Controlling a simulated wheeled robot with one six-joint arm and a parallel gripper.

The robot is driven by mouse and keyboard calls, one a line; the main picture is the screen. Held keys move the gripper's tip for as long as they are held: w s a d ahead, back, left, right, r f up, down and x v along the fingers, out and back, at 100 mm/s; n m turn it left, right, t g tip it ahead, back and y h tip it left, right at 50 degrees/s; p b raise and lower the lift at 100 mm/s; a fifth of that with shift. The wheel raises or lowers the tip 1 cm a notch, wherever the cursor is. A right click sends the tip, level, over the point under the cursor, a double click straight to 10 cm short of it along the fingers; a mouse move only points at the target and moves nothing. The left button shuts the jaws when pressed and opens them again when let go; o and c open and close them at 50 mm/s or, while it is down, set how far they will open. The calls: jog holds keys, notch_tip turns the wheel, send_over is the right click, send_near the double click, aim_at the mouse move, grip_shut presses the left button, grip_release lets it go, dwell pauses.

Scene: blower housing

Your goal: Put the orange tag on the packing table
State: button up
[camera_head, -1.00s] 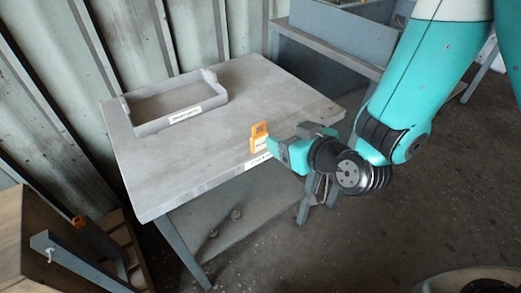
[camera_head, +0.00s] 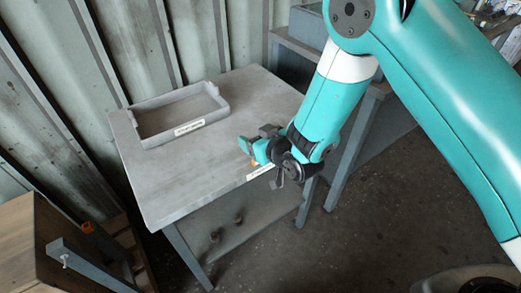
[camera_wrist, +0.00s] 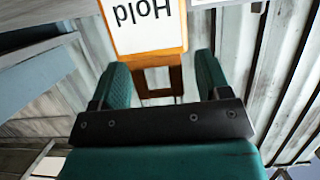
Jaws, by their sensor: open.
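The orange tag (camera_wrist: 174,51) shows in the wrist view with a white face reading "Hold", upside down. Its handle loop lies between the two fingers of my gripper (camera_wrist: 162,75), with small gaps on both sides. The jaws are open. In the head view only a sliver of orange (camera_head: 254,161) shows beside my gripper (camera_head: 248,150); the rest of the tag is hidden. My gripper is over the front right part of a grey table (camera_head: 178,187). I cannot tell if the tag touches the tabletop.
A grey tray (camera_head: 160,139) with a white label sits at the back left of the table. A label (camera_head: 260,171) on the table's front edge is too small to read. A wooden crate (camera_head: 50,240) stands at lower left. The tabletop's front left is clear.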

jog(key=shift+w+a+f, duration=0.1)
jog(key=shift+w+a, duration=0.05)
jog(key=shift+w, duration=0.05)
jog(key=c, duration=1.1)
